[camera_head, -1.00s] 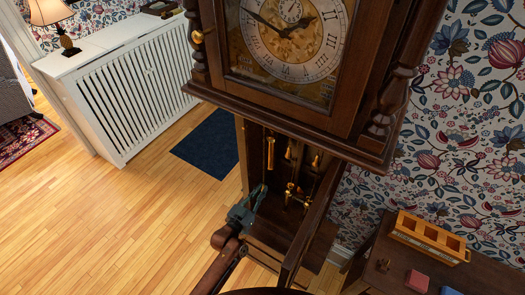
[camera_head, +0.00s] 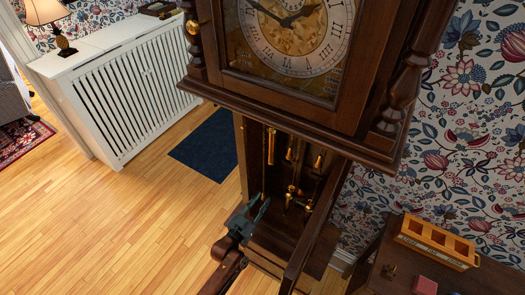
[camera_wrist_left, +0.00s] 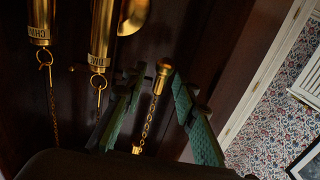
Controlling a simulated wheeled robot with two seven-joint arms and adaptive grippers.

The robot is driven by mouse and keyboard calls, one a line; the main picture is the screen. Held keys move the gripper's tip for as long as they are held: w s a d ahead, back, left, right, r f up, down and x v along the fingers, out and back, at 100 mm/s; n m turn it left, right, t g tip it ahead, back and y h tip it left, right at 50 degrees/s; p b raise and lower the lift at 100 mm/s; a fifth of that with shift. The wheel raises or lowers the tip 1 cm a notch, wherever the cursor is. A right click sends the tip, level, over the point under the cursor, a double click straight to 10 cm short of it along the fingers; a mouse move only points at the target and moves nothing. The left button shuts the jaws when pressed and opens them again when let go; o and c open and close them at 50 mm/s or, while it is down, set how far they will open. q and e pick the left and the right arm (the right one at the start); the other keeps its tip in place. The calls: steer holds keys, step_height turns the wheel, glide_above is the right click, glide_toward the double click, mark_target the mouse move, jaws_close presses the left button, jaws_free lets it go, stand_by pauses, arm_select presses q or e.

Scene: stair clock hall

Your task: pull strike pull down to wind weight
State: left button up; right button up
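The tall dark wood clock (camera_head: 290,85) stands with its lower case open. Brass weights (camera_head: 271,147) hang inside it. In the left wrist view two weights show, labelled CHIME (camera_wrist_left: 40,22) and, apparently, TIME (camera_wrist_left: 100,45). A brass knob-shaped pull (camera_wrist_left: 164,70) on a chain (camera_wrist_left: 148,122) shows between my left gripper's fingers (camera_wrist_left: 160,105); no label on it is readable. These fingers, with green pads, are apart, with visible gaps to the pull. In the head view my left gripper (camera_head: 257,211) is at the case's left front opening. My right gripper is out of view.
The open clock door (camera_head: 311,225) stands to the right of my left gripper. A wooden side table (camera_head: 400,270) with a compartment box (camera_head: 437,241) stands at right. A white radiator cover (camera_head: 130,100) and a blue mat (camera_head: 207,146) lie left.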

arm_select(q)
steer(key=shift+o, duration=0.3)
steer(key=shift+a+r, duration=0.1)
steer(key=shift+r, duration=0.1)
